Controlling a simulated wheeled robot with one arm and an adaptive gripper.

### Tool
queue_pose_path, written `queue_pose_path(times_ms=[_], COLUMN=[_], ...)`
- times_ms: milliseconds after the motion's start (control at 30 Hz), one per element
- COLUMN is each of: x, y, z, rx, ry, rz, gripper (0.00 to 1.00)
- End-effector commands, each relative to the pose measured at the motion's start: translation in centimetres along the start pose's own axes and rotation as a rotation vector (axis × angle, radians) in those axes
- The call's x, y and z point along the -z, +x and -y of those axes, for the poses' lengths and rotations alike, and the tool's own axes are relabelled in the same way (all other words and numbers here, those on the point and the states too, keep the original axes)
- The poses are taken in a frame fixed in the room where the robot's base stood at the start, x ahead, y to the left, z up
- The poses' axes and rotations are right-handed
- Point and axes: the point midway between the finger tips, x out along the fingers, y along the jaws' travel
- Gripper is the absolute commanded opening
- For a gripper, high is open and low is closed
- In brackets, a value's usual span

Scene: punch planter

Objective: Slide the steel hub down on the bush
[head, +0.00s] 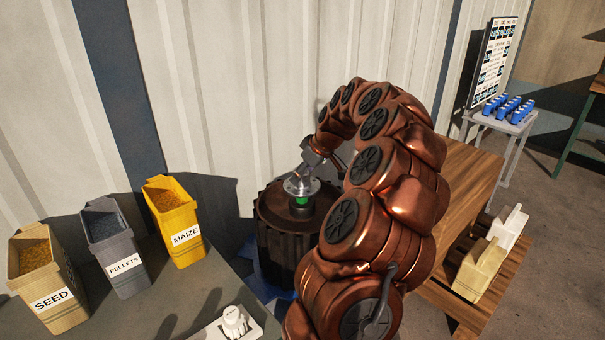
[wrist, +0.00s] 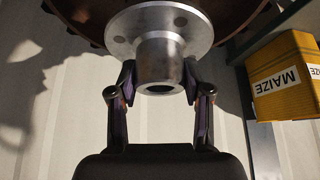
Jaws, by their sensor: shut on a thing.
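The steel hub (head: 299,185) is a bright round flange with a short collar on top, in the middle of the head view. It sits over the green bush (head: 302,201), which shows just under the flange above the dark ribbed drum (head: 283,240). My gripper (head: 308,168) is shut on the hub from above. In the wrist view my gripper's fingers (wrist: 160,72) hold the hub's collar (wrist: 160,50) from both sides, with the flange beyond. The bush is hidden there. I cannot tell how much of the bush is inside the hub.
A yellow maize bin (head: 173,222), a grey pellets bin (head: 112,245) and a tan seed bin (head: 42,265) stand on the grey bench to the left. A white tray (head: 225,328) lies at the front. A wooden bench (head: 470,190) stands right; a corrugated wall is close behind.

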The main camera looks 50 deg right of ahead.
Motion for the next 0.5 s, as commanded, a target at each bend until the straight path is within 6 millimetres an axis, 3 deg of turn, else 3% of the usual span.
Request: queue_pose_path(times_ms=[500], x=[-0.36], y=[0.67], z=[-0.05], rx=[-0.002], ry=[0.0], rz=[-0.003], gripper=[0.0])
